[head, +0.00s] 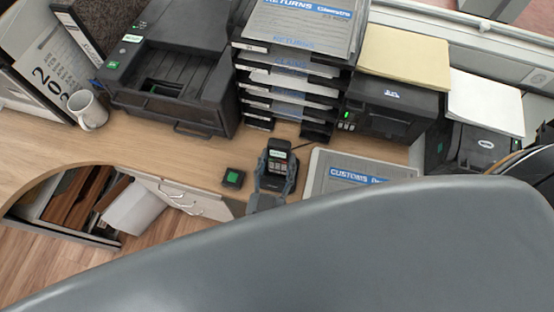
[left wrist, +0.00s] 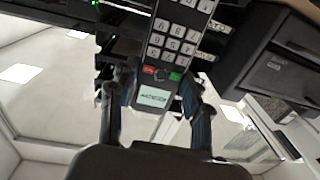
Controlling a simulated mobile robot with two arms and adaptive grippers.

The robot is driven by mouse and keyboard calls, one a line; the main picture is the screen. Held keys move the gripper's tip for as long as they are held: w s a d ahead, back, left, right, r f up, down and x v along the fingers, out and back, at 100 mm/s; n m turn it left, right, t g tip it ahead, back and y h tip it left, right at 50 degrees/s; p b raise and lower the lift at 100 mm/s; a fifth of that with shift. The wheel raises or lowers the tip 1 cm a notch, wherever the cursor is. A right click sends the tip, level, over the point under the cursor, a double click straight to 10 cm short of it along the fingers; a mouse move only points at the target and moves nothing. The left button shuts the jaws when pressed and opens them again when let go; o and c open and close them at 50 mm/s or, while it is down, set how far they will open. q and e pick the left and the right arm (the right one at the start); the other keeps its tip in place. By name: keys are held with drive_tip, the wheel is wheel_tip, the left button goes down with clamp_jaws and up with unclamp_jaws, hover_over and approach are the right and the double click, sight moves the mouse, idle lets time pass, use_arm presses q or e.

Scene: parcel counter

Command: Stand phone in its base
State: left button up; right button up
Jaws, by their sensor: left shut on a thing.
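A dark phone (head: 278,160) with a keypad and a small pale screen is between the fingers of my left gripper (head: 278,168), near the front of the counter. In the left wrist view, the phone (left wrist: 172,50) shows large, with its screen toward me, and the two fingers of my left gripper (left wrist: 155,88) are shut on its sides. A small black block with a green top (head: 233,178) sits on the counter left of the phone; I cannot tell whether it is the base. A dark cable runs behind the phone. My right gripper is out of view.
A black printer (head: 175,85) and a white mug (head: 88,109) stand at the left. A stack of trays (head: 258,105) is behind the phone, and a label printer (head: 392,108) is right of it.

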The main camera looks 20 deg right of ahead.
use_arm(q)
drive_tip(key=shift+f, duration=0.2)
drive_tip(key=shift+f+b, duration=0.4)
drive_tip(key=o, duration=1.5)
drive_tip(key=v, duration=1.2)
drive_tip(key=shift+f, duration=0.1)
